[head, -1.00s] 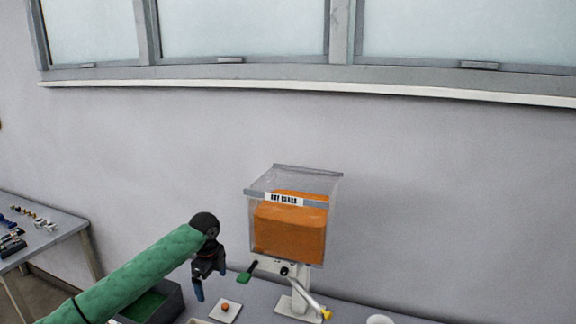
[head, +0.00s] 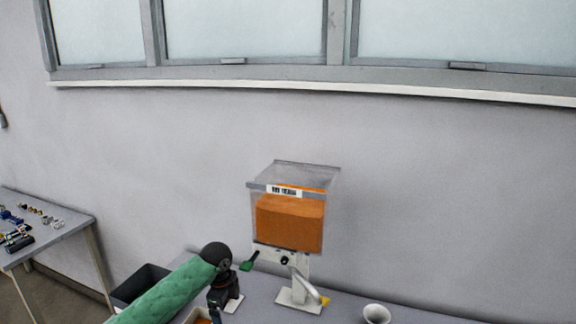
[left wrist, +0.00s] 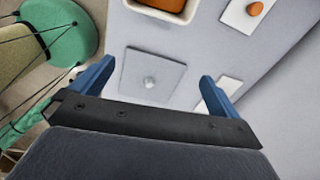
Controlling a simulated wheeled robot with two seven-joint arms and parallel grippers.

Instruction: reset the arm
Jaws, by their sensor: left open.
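My left arm comes in from the lower left of the head view. Its gripper (head: 215,314) is low over the table, left of the dispenser's stand, with its tips near the bottom edge. In the left wrist view, the blue fingers of my left gripper (left wrist: 155,84) are spread wide with nothing between them. A grey square plate (left wrist: 135,82) with a small pale knob lies beyond and below them. My right gripper is in neither view.
A clear canister with orange contents (head: 290,222) stands on a white stand (head: 299,290) with a green lever (head: 250,262). A white cup (head: 376,313) is to its right. A dark bin (head: 138,283) lies behind my arm. A side table (head: 60,240) holds small items.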

